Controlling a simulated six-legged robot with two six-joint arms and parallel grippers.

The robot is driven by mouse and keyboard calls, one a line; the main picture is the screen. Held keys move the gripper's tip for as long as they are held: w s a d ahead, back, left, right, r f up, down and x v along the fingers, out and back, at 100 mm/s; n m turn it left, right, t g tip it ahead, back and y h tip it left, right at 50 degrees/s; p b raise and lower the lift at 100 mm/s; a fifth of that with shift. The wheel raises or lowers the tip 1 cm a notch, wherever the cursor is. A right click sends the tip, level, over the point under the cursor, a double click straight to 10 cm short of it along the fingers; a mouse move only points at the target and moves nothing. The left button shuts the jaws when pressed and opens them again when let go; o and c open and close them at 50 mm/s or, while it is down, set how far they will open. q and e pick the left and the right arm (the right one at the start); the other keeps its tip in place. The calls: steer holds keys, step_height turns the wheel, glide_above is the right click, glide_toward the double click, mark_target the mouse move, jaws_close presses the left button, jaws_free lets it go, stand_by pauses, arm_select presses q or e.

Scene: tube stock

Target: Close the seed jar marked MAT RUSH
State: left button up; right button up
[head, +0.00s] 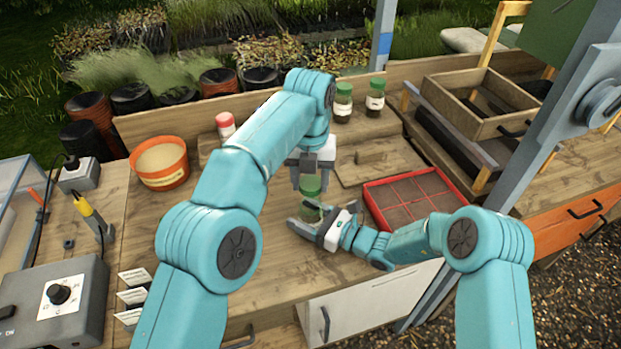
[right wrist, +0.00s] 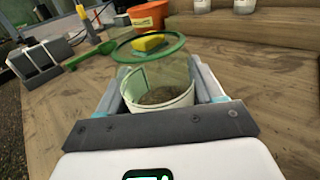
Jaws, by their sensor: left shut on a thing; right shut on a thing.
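A seed jar (right wrist: 157,88) of clear glass, with brown contents and a pale label, stands upright on the bench between the fingers of my right gripper (right wrist: 160,92). A green ring shows at its top in the right wrist view. In the head view my right gripper (head: 318,222) holds the jar low, from the front right. My left gripper (head: 312,174) points down over the jar, shut on a green lid (head: 311,187). I cannot tell whether the lid touches the jar's rim. The left gripper does not show in the right wrist view. No marking is readable.
Two green-capped jars (head: 343,103) (head: 375,100) and a red-capped jar (head: 226,124) stand at the back. An orange pot (head: 159,163) is at left, a red divided tray (head: 410,197) close at right. A green tool (right wrist: 90,53) lies beyond the jar.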

mark_target(311, 202)
arm_select(q)
steer(key=shift+f, duration=1.15)
steer(key=shift+f, duration=0.1)
steer(key=shift+f, duration=0.75)
steer(key=shift+f, duration=0.6)
steer(key=o, duration=1)
